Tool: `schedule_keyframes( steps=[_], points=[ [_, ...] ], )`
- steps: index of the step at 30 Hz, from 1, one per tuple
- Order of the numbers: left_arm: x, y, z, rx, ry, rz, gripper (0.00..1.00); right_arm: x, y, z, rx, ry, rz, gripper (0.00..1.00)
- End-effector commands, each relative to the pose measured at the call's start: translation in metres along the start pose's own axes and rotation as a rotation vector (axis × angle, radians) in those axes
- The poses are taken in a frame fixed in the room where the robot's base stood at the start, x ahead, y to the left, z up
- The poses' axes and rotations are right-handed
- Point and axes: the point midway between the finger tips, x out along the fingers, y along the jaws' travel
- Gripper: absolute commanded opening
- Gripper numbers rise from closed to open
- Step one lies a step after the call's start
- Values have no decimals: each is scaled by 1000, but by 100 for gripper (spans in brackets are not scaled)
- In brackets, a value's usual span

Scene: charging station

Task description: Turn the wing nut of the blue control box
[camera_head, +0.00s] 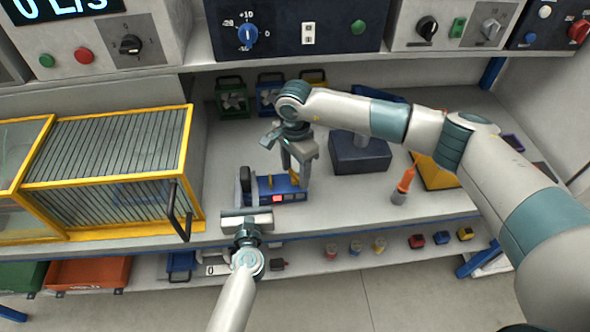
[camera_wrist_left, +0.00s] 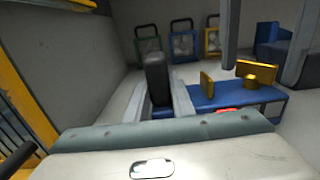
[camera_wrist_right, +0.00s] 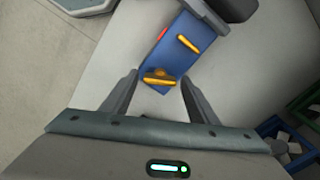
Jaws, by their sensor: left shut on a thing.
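The blue control box (camera_head: 263,190) lies on the workbench, with a red part on its front. It has a thick black handle (camera_wrist_left: 157,80) at its left end and a yellow wing nut (camera_wrist_left: 255,72) toward its right end. A second yellow tab (camera_wrist_left: 207,85) stands between them. My left gripper (camera_wrist_left: 165,108) is shut on the black handle, one finger on each side. My right gripper (camera_head: 296,172) points down over the box's right end. In the right wrist view its fingers (camera_wrist_right: 160,88) are open, with the wing nut between them and gaps on both sides.
A yellow-framed cage (camera_head: 110,150) with a black handle stands at the left. A dark blue block (camera_head: 360,155) and an orange screwdriver (camera_head: 403,185) are to the right. Small framed fans (camera_head: 233,97) stand behind. Control panels (camera_head: 290,28) hang above.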

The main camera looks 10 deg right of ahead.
Motion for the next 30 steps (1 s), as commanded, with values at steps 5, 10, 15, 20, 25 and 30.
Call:
schedule_keyframes(
  steps=[5, 10, 15, 20, 25, 30],
  points=[
    [0, 0, 0, 0, 0, 0, 0, 0, 0, 0, 0, 0, 0, 18],
    [0, 0, 0, 0, 0, 0, 0, 0, 0, 0, 3, 0, -1, 18],
    [0, 0, 0, 0, 0, 0, 0, -1, 0, 0, 28, 0, -1, 18],
    [0, 0, 0, 0, 0, 0, 0, -1, 0, 0, 86, 0, -1, 18],
    [0, 0, 0, 0, 0, 0, 0, -1, -1, 0, 189, 0, -2, 18],
    [0, 0, 0, 0, 0, -1, 0, -1, -1, 0, 329, -1, -2, 18]
  ],
)
